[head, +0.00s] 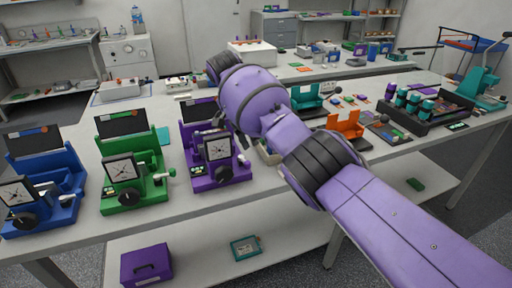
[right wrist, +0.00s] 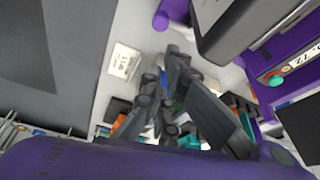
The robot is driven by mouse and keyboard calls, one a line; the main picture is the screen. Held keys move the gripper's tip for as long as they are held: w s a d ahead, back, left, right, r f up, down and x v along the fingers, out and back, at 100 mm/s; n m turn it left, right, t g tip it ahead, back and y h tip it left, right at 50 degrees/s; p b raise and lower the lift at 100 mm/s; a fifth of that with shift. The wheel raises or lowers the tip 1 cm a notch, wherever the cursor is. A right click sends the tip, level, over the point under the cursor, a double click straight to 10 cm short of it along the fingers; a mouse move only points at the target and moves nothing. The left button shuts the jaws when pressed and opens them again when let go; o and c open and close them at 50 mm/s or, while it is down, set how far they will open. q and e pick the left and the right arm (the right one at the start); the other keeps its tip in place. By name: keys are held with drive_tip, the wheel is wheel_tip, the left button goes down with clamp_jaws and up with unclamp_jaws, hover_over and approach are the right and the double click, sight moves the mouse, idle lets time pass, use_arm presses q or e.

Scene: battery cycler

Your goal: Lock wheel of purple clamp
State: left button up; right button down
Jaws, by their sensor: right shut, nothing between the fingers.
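The purple clamp (head: 200,180) stands upright on the table, third in the row from the left. It has a white dial (head: 216,146), a black front knob (head: 223,173) and a pale lever on its right side. My right arm reaches in from the lower right, and my right gripper (head: 222,118) is by the clamp's upper right, partly hidden by the wrist. In the right wrist view, my right gripper (right wrist: 178,72) is shut and empty. The clamp's purple body (right wrist: 262,72) with a label and round button is to its right. I cannot tell whether they touch.
A green clamp (head: 135,190) and a blue clamp (head: 50,200) stand to the left. An orange holder (head: 345,125) and a dark rack of cylinders (head: 425,112) are to the right. A purple box (head: 146,265) lies on the lower shelf.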

sight(246, 160)
drive_tip(key=v, duration=0.7)
